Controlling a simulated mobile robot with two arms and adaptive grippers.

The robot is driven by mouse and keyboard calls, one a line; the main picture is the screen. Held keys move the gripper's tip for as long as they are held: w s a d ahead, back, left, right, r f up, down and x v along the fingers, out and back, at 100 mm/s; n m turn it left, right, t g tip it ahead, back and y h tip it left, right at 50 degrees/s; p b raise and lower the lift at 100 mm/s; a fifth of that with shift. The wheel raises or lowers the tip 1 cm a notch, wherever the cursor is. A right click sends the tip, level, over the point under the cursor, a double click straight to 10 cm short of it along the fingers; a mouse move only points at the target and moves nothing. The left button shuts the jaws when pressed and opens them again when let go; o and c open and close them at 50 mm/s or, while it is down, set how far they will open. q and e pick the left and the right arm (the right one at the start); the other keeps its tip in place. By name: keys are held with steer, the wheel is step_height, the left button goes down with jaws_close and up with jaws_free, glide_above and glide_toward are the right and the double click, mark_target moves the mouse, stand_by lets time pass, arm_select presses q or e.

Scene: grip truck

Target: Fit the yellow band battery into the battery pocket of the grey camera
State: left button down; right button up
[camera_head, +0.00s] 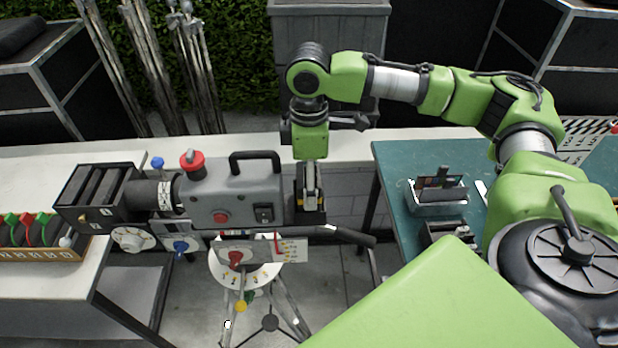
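The grey camera (235,193) stands on a tripod in the middle left, its lens and black matte box pointing left. My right gripper (311,200) points down just behind the camera's right end. Its fingers are shut on a dark block with a little yellow showing, which appears to be the yellow band battery (318,215). The battery is upright against or very close to the camera's rear face. The battery pocket is hidden at that end, so I cannot tell how far in the battery sits. My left gripper is out of view.
A black pan handle (345,235) reaches right below the battery. A teal-topped table (400,165) at right holds a charger-like device (440,193). A white table (30,165) at left holds a wooden rack (40,250) with coloured cables. Light stands (200,70) lean behind.

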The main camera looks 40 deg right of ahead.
steer(key=shift+r, duration=0.15)
step_height(320, 180, up, 12)
steer(key=shift+f, duration=0.1)
stand_by(0.6)
steer(key=shift+f, duration=0.1)
stand_by(0.4)
